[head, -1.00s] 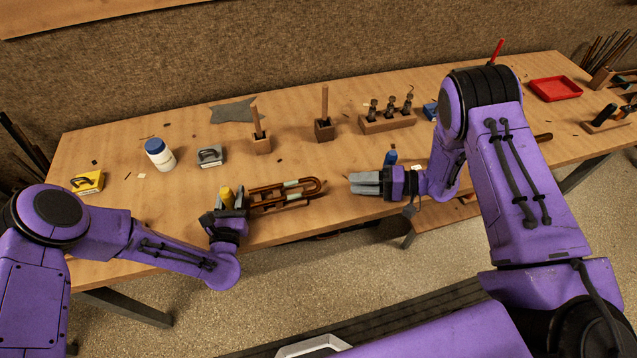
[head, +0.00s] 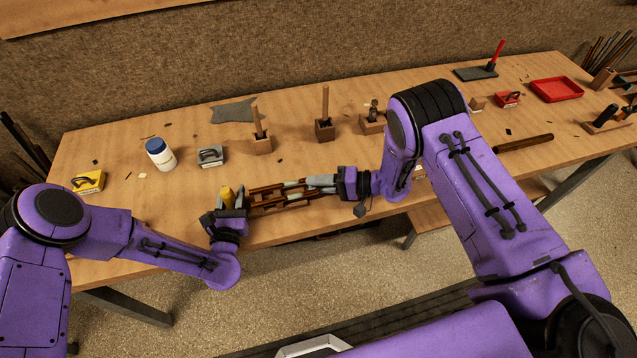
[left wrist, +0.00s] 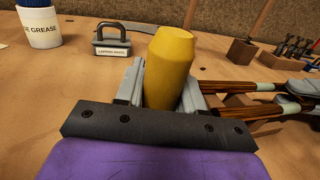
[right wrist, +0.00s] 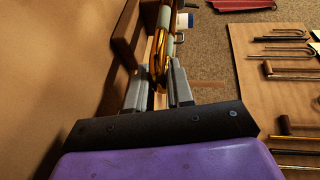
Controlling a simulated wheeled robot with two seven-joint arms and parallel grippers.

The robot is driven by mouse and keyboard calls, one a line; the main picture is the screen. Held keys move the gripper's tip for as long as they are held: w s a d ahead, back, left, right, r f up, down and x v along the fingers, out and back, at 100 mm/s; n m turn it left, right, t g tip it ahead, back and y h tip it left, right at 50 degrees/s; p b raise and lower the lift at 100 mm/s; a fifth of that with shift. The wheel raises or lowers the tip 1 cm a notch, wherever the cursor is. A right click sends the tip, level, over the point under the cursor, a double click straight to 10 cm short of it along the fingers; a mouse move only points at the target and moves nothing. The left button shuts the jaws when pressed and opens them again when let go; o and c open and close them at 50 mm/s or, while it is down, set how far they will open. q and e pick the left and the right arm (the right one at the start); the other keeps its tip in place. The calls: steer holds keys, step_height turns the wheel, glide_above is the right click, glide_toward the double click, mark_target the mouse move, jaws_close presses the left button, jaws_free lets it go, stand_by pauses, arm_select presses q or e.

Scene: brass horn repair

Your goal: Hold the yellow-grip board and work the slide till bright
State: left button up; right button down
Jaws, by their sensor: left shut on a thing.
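The yellow grip (head: 226,192) stands upright at the left end of the board, near the table's front edge. My left gripper (head: 231,202) is shut on it; the left wrist view shows the grip (left wrist: 168,68) between the two fingers. The slide (head: 290,187), brown-gold tubes with pale sleeves, lies along wooden rails to the right of the grip. My right gripper (head: 322,186) is at the slide's right end. In the right wrist view its fingers (right wrist: 158,88) stand apart, with the slide's brass bow (right wrist: 159,62) between them. Firm contact is hard to make out.
A yellow block (head: 88,181) sits at the left. A red tray (head: 556,90) and a wooden-handled tool (head: 523,143) lie at the right.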

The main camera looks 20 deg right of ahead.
mark_target(304, 188)
steer(key=shift+a+f, duration=0.1)
steer(key=shift+a, duration=1.85)
steer(key=c, duration=1.1)
jaws_free()
